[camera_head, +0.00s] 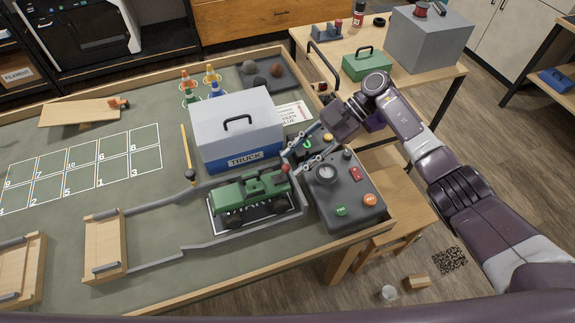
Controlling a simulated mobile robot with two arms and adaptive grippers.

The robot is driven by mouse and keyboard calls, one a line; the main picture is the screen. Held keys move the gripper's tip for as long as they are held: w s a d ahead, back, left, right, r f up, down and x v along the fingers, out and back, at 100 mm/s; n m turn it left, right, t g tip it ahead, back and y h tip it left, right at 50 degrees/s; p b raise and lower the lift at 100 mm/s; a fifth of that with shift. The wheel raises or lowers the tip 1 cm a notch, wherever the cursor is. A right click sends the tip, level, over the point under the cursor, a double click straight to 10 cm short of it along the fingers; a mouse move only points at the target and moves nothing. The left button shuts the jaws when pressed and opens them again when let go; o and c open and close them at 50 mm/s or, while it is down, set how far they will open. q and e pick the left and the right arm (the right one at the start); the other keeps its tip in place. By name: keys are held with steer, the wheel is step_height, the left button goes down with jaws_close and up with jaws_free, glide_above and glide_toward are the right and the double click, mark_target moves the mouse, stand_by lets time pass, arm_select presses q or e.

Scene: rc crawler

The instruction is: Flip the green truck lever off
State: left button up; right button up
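The green truck (245,196) stands on a dark marked pad in a grey-walled lane, in front of the blue-and-white box labelled TRUCK. A small red part (286,168) shows at its right end; I cannot tell whether this is the lever or which way the lever is set. My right gripper (292,160) reaches in from the right, just above and beside the truck's right end. Its two fingers are apart, with nothing visibly held between them. Contact with the truck is not clear. My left gripper is not in view.
A grey control box (346,211) with green and orange-red buttons stands right of the truck, below my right gripper. The TRUCK box (238,122) stands close behind. Low grey rails and a wooden ramp (104,246) lie left. The numbered mat area is clear.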

steer(key=v, duration=0.8)
